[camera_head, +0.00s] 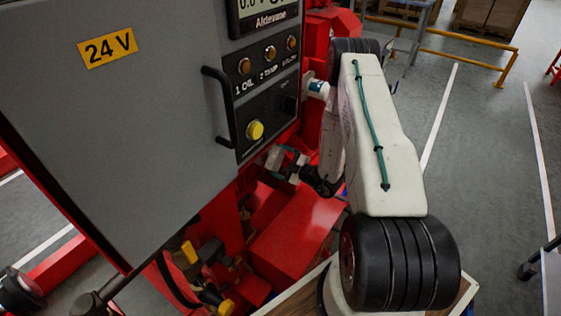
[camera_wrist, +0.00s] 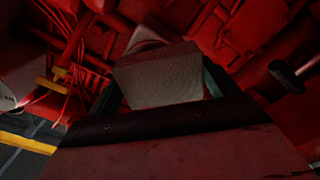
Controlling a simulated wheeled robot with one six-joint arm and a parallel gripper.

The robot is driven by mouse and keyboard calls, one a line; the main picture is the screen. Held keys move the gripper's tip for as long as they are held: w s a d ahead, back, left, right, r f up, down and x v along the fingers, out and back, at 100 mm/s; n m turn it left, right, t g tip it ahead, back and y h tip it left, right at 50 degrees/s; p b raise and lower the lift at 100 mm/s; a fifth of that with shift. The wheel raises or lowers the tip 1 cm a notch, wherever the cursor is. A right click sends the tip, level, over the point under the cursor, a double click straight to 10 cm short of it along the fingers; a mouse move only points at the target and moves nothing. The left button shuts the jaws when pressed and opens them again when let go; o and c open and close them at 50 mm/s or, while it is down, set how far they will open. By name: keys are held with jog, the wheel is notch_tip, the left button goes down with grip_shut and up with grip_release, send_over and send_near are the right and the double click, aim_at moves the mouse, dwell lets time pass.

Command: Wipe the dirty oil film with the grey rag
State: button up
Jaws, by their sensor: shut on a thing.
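My gripper (camera_head: 287,162) is at the far end of my white arm, low beside the grey control box and close above red machinery. In the wrist view, my gripper (camera_wrist: 160,88) has its teal fingers on either side of the grey rag (camera_wrist: 158,75), shut on it. The rag looks like a folded, ribbed pad. I cannot tell whether it touches the surface beyond it. I cannot make out the oil film in either view; the wrist view is dim and red.
The grey control box (camera_head: 110,130) with a black handle (camera_head: 220,105) and yellow button (camera_head: 255,130) stands left of my arm. A red block (camera_head: 290,240) lies below. Yellow-handled valves (camera_head: 208,250) are at lower left. Pipes and wires (camera_wrist: 65,65) crowd the wrist view's left.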

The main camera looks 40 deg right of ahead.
jog(key=shift+x, duration=0.85)
jog(key=shift+w+d, duration=0.3)
jog(key=shift+d, duration=0.6)
jog(key=shift+w+d, duration=0.25)
jog(key=shift+d, duration=0.65)
jog(key=shift+w+d, duration=0.1)
jog(key=shift+w, duration=0.05)
jog(key=shift+s+a, duration=0.25)
jog(key=shift+a, duration=0.8)
jog(key=shift+s+a, duration=0.25)
jog(key=shift+a, duration=0.8)
jog(key=shift+c, duration=0.8)
jog(key=v, duration=0.5)
jog(key=shift+w+d, duration=0.1)
jog(key=shift+d, duration=0.05)
jog(key=shift+s+d, duration=0.15)
jog(key=shift+s, duration=0.45)
jog(key=shift+s, duration=0.1)
